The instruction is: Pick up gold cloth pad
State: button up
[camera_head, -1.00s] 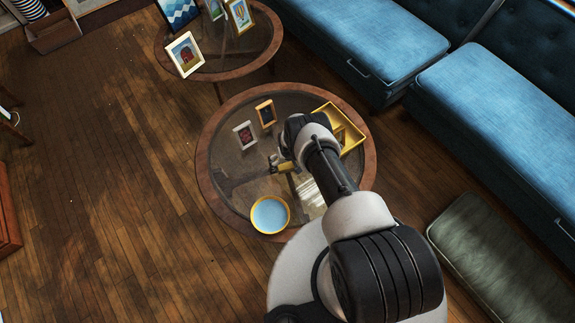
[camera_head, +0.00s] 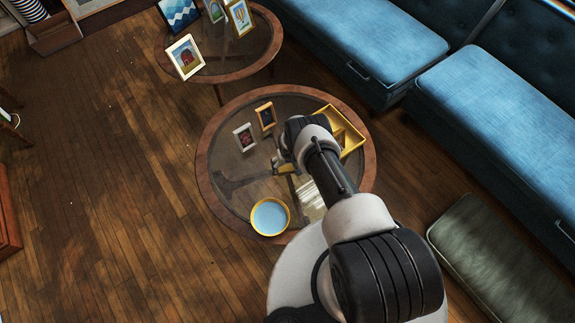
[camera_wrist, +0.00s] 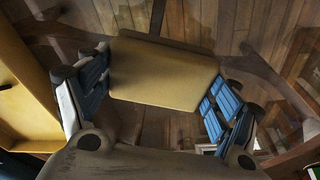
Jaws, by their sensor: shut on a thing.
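The gold cloth pad (camera_wrist: 165,65) is a flat, dull-gold rectangle in the middle of the wrist view. My gripper (camera_wrist: 160,90) is shut on it, with one blue-padded finger at each side edge. In the head view my gripper (camera_head: 285,168) is over the round glass-topped table, partly covered by my arm, and only a small yellowish bit of the pad shows there. I cannot tell how high the pad is above the glass.
A yellow tray with compartments (camera_head: 354,148) is on the table at right. A second round table (camera_head: 262,62) and blue benches (camera_head: 365,40) lie beyond.

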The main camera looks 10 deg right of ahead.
notch_tip(320, 180, up, 20)
jog(key=p, duration=0.8)
